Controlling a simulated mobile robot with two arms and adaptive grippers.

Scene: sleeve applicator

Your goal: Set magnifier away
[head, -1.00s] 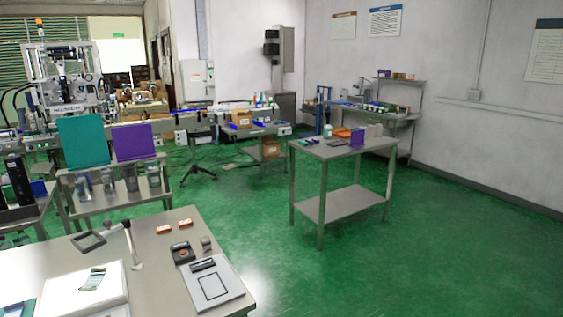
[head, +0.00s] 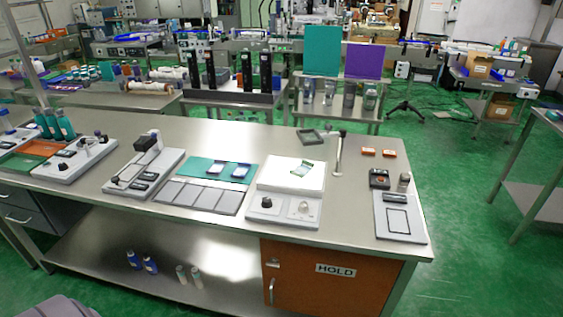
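A square grey frame (head: 311,137) on a short arm, joined to an upright post (head: 339,153), stands at the back of the steel workbench (head: 240,133). It looks like the magnifier. The frame hangs behind a white lit-looking panel (head: 278,172) that has a small green printed piece (head: 304,169) on it. Whether the frame has a lens is too small to tell. Neither of my grippers shows in the head view.
On the bench's right are two orange blocks (head: 368,152), a dark device (head: 379,178) and a grey board (head: 401,222). An orange cabinet marked HOLD (head: 325,290) is below. Teal (head: 321,50) and purple (head: 364,62) panels stand behind. Green floor (head: 470,265) is open at right.

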